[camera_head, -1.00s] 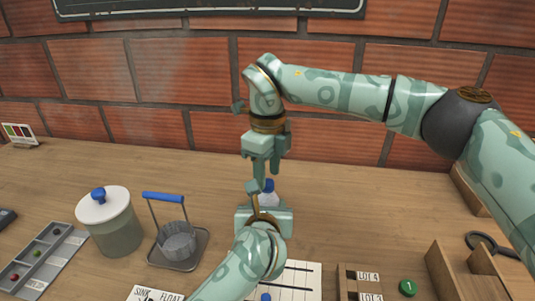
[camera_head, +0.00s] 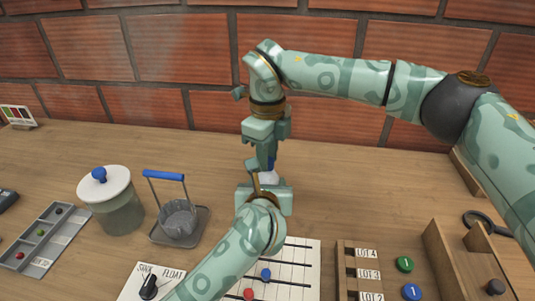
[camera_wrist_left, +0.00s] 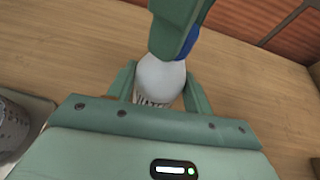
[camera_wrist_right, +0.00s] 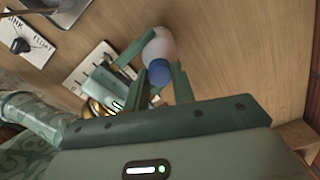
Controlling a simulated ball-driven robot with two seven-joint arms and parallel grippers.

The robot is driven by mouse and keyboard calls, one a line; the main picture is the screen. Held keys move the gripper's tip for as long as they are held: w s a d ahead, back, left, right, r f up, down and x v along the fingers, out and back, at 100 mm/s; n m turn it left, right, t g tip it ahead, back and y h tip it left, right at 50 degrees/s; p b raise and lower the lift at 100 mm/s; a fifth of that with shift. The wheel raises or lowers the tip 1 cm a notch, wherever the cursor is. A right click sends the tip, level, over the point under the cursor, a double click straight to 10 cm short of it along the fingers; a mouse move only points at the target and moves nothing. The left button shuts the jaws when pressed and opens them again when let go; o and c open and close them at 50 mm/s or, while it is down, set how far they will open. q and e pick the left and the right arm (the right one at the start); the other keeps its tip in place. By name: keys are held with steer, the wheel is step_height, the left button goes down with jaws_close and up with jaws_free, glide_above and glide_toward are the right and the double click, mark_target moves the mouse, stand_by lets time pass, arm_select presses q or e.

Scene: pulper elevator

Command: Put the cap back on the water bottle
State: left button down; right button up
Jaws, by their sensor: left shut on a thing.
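The water bottle (camera_head: 268,179) is pale and stands upright in the middle of the bench; its rounded body also shows in the left wrist view (camera_wrist_left: 160,78). My left gripper (camera_head: 264,193) is shut around its body. The blue cap (camera_wrist_right: 159,72) is at the bottle's top, and shows as a blue patch in the head view (camera_head: 271,163). I cannot tell whether it is seated. My right gripper (camera_head: 262,160) points down from above, with its fingers on either side of the cap. Whether they press on it is unclear.
A lidded jar (camera_head: 118,208) and a wire basket with a blue handle (camera_head: 178,219) stand to the left. A white board with counters (camera_head: 295,270), a lot rack (camera_head: 345,258) and a wooden box (camera_head: 450,260) lie in front and to the right. The bench behind is clear.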

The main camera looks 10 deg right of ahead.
steer(key=o, duration=0.4)
steer(key=shift+o, duration=0.2)
step_height(320, 180, up, 12)
arm_select(q)
steer(key=c, duration=0.5)
jaws_free()
steer(key=shift+p+v, duration=3.15)
steer(key=shift+v, duration=5)
arm_select(e)
step_height(320, 180, up, 9)
steer(key=s, duration=0.1)
steer(key=shift+s+r+t, duration=0.15)
steer(key=shift+s+t, duration=0.15)
steer(key=shift+s, duration=0.1)
